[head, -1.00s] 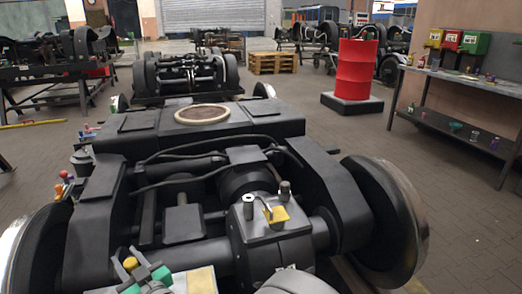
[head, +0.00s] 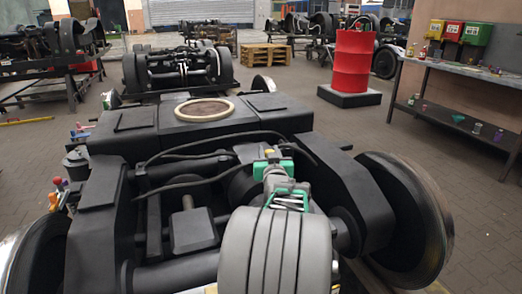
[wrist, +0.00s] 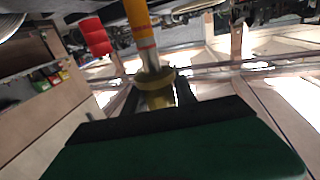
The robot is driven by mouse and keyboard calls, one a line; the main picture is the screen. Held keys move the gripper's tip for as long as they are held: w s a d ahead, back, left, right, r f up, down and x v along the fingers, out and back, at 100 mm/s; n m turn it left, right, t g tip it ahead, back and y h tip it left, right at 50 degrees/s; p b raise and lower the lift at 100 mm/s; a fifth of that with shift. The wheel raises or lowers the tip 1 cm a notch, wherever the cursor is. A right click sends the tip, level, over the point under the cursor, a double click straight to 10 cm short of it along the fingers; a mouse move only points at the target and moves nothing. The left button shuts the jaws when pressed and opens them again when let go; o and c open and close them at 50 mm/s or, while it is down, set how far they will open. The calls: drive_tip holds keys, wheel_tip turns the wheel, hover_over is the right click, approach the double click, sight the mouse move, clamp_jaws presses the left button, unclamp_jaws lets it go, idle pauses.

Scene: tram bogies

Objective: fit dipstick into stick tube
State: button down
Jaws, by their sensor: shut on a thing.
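My gripper (head: 273,168) has green sides and is over the near middle of the bogie in the head view. In the wrist view my gripper (wrist: 157,92) has its two dark fingers on either side of a yellow piece, shut on the dipstick (wrist: 140,32). The dipstick shows a yellow disc-like collar and a rod with red and orange bands running up out of the picture. A small yellow bit shows above the gripper in the head view. The gearbox top with its upright stubs is hidden behind my arm, so I cannot make out the stick tube or any contact with it.
The bogie frame (head: 100,222) with black hoses fills the foreground, with a wheel (head: 405,215) at right. A red barrel (head: 352,62) stands on a dark block behind. A workbench (head: 455,75) with coloured bins is at the right. Open floor lies between.

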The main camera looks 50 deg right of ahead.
drive_tip(key=shift+d+r, duration=0.1)
drive_tip(key=shift+d, duration=0.1)
drive_tip(key=shift+a, duration=0.1)
drive_tip(key=shift+a+b, duration=0.1)
drive_tip(key=shift+b, duration=0.5)
wheel_tip(320, 180, down, 6)
drive_tip(key=b, duration=0.5)
drive_tip(key=shift+r, duration=0.1)
drive_tip(key=shift+b, duration=1)
idle(0.7)
drive_tip(key=shift+f+b, duration=2.45)
drive_tip(key=shift+f, duration=0.15)
drive_tip(key=shift+f+b, duration=0.75)
drive_tip(key=shift+f, duration=0.55)
